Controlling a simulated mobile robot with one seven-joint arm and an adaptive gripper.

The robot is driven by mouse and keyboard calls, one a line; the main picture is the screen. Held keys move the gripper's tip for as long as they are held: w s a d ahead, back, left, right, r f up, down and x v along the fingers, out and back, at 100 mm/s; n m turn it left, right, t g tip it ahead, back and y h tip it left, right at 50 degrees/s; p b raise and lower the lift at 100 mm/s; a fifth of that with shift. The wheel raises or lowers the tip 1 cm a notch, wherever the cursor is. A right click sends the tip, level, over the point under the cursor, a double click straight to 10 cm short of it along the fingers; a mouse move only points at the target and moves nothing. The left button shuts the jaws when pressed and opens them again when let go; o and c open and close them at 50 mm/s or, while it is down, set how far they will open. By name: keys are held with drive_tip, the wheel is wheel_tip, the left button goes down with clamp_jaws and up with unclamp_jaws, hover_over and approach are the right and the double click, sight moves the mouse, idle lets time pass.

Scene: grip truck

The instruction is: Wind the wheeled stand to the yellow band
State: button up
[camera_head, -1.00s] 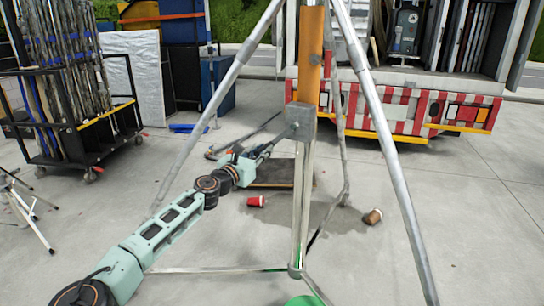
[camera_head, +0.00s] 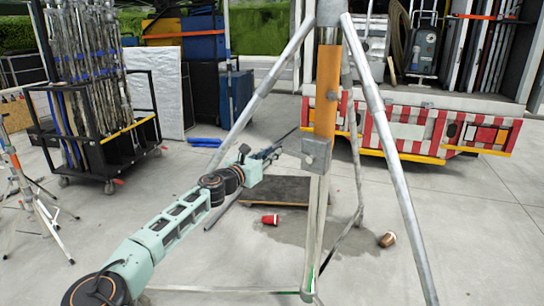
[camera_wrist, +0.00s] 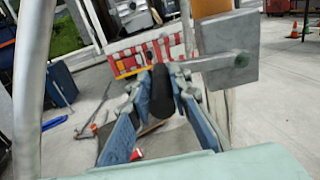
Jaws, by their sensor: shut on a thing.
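The stand is a tall grey tripod with a splayed leg (camera_head: 385,130) and a centre column that carries a long orange-yellow band (camera_head: 327,90). A grey crank box (camera_head: 316,155) sits just below the band and also shows in the wrist view (camera_wrist: 228,62). A short crank arm runs left from the box to a black handle (camera_wrist: 162,92). My gripper (camera_head: 272,153) reaches in from the left, about level with the box. In the wrist view its blue-padded fingers (camera_wrist: 160,85) are shut on the black handle. The stand's wheels are not clearly visible.
A red cup (camera_head: 270,219) and a brown cup (camera_head: 387,239) lie on the concrete near a flat board (camera_head: 275,190). A pole rack (camera_head: 100,140) stands left, a smaller tripod (camera_head: 35,205) at the left edge. A red-and-white striped truck (camera_head: 420,130) stands behind.

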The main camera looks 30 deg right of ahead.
drive_tip(key=r+p, duration=0.1)
drive_tip(key=r, duration=0.1)
drive_tip(key=r+p, duration=0.1)
drive_tip(key=r, duration=0.1)
drive_tip(key=shift+a+r, duration=0.2)
drive_tip(key=shift+r, duration=0.05)
clamp_jaws()
drive_tip(key=s, duration=0.1)
drive_tip(key=s+d, duration=0.1)
drive_tip(key=s+p, duration=0.1)
drive_tip(key=shift+d+r, duration=0.35)
drive_tip(key=shift+r, duration=0.05)
drive_tip(key=shift+o, duration=0.3)
unclamp_jaws()
drive_tip(key=shift+r, duration=0.1)
drive_tip(key=o, duration=1.1)
drive_tip(key=shift+s, duration=0.1)
